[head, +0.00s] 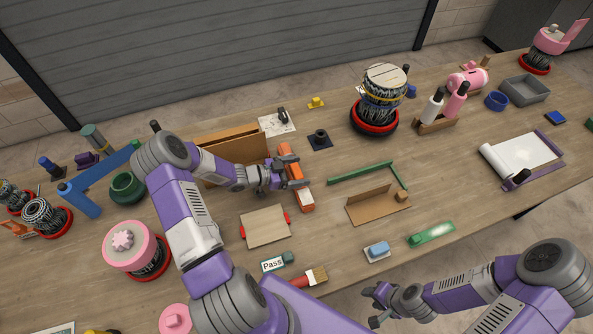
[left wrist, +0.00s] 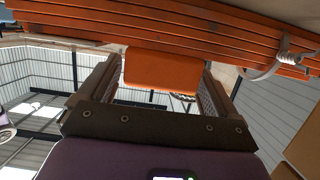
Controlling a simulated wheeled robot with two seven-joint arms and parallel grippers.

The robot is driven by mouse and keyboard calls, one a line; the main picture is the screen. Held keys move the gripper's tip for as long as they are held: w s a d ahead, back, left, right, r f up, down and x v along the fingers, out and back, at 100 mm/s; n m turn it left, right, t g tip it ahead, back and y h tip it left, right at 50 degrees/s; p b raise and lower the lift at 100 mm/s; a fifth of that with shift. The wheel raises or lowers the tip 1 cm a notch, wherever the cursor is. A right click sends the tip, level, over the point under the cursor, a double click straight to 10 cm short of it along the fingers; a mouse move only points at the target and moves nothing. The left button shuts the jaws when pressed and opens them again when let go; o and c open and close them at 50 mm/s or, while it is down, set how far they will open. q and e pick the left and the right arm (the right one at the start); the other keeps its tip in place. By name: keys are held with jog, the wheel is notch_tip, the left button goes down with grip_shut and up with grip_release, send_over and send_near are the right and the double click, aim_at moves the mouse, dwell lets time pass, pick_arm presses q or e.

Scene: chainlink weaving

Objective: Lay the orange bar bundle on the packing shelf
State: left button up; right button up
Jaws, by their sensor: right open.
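The orange bar bundle (head: 306,199) lies on or just above the table near its middle; I cannot tell which. My left gripper (head: 293,172) hides its middle. In the left wrist view the orange bars (left wrist: 190,35) cross the top, with a pale tie at the right. An orange block (left wrist: 162,70) of the bundle sits between the two fingers, close to both; whether they press on it is unclear. My right gripper (head: 375,306) is open and empty at the table's front. Nothing is labelled as the packing shelf; a brown ledge with a raised back (head: 378,205) stands to the right.
A brown upright box (head: 232,143) is behind my left gripper. A tan board with red ends (head: 265,228) lies in front. A green bar frame (head: 360,175), a blue-and-white block (head: 376,250) and a brush (head: 317,276) lie nearby. A drum-like object (head: 383,95) stands behind.

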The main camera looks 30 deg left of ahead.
pick_arm(q)
jog(key=shift+o, duration=0.5)
jog(key=shift+r, duration=0.1)
jog(key=shift+s+a, duration=0.1)
jog(key=r+v, duration=0.1)
jog(key=v, duration=0.6)
jog(key=shift+d+r, duration=0.2)
jog(key=shift+d, duration=0.05)
